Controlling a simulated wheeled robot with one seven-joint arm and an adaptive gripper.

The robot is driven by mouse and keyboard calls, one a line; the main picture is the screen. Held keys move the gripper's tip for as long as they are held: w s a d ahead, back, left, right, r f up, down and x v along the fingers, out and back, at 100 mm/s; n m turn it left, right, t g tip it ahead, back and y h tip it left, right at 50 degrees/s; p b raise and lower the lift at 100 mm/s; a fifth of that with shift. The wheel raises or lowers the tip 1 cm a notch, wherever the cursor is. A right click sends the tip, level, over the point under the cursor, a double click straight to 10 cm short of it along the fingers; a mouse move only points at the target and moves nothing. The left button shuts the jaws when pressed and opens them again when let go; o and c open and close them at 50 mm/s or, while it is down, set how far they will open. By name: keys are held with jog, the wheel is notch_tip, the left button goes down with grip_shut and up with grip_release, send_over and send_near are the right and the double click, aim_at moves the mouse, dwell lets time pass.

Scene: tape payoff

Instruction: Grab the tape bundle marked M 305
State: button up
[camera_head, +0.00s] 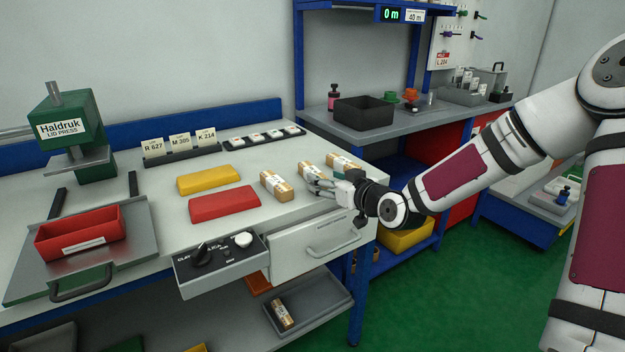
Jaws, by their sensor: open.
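Three tape bundles, tan with white bands, lie in a row on the white bench: a left one (276,186), a middle one (309,171) and a right one (343,161). Their markings are too small to read, so I cannot tell which is M 305. A card reading M 305 (181,142) stands at the back between cards R 627 (153,147) and K 214 (206,137). My gripper (318,184) is open at the near end of the middle bundle and partly covers it. I cannot tell whether it touches the bundle.
Yellow (208,179) and red (224,204) blocks lie left of the bundles. A red bin (80,237) sits before the lid press (70,130). A control box (222,262) and a drawer (312,246) are at the front edge. Another bundle (282,314) lies in a lower tray.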

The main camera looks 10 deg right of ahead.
aim_at(314, 170)
jog(key=shift+a+r+b+x, duration=0.15)
jog(key=shift+b+x, duration=0.1)
jog(key=shift+x, duration=0.8)
jog(key=shift+a+r+b+x, duration=0.1)
jog(key=shift+r+b+x, duration=0.1)
jog(key=shift+x, duration=0.85)
jog(key=shift+r+b+x, duration=0.15)
jog(key=shift+b+x, duration=0.1)
jog(key=shift+x, duration=0.8)
grip_shut()
